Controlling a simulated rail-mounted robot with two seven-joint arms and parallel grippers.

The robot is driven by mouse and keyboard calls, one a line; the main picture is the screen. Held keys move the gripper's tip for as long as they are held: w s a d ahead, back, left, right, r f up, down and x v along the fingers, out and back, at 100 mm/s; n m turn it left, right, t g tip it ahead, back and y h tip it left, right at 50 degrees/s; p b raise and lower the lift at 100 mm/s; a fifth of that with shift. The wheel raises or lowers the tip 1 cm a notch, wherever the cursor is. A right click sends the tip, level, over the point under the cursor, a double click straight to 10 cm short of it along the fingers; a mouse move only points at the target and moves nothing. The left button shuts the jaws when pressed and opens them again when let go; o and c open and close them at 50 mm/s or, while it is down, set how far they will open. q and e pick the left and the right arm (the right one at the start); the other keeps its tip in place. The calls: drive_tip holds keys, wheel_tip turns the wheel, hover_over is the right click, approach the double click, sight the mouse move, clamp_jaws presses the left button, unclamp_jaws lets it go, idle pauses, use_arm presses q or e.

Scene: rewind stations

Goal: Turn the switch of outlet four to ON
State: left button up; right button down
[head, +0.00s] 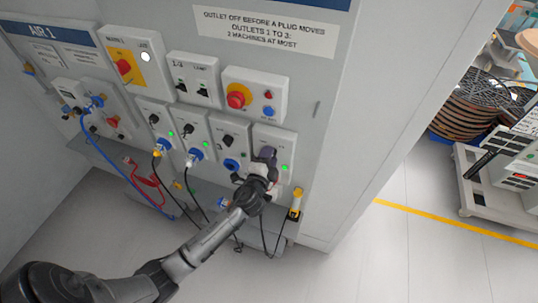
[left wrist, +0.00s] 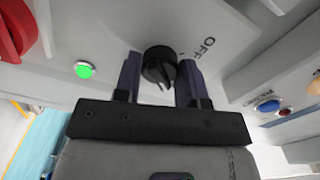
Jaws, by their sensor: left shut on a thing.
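The fourth outlet box (head: 287,141) is the rightmost in the lower row on the grey panel, and its green lamp (head: 284,168) is lit. My left gripper (head: 267,155) is at the front of this box and hides its switch in the head view. In the left wrist view the black rotary switch (left wrist: 158,62) sits between the two fingers of my left gripper (left wrist: 160,80), which is shut on it. The OFF label (left wrist: 209,46) shows beside the switch. The ON label is not visible, and I cannot tell which way the switch points. My right gripper is not in view.
Three similar outlet boxes stand to the left, two with blue plugs (head: 195,156) and cables. A red emergency button (head: 236,99) is above. A cart (head: 490,195) stands far right; the floor between is clear.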

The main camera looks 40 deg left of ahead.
use_arm(q)
drive_tip(key=shift+m, duration=0.4)
drive_tip(key=o, duration=0.9)
drive_tip(key=shift+b+v, duration=0.8)
drive_tip(key=shift+v, duration=6.1)
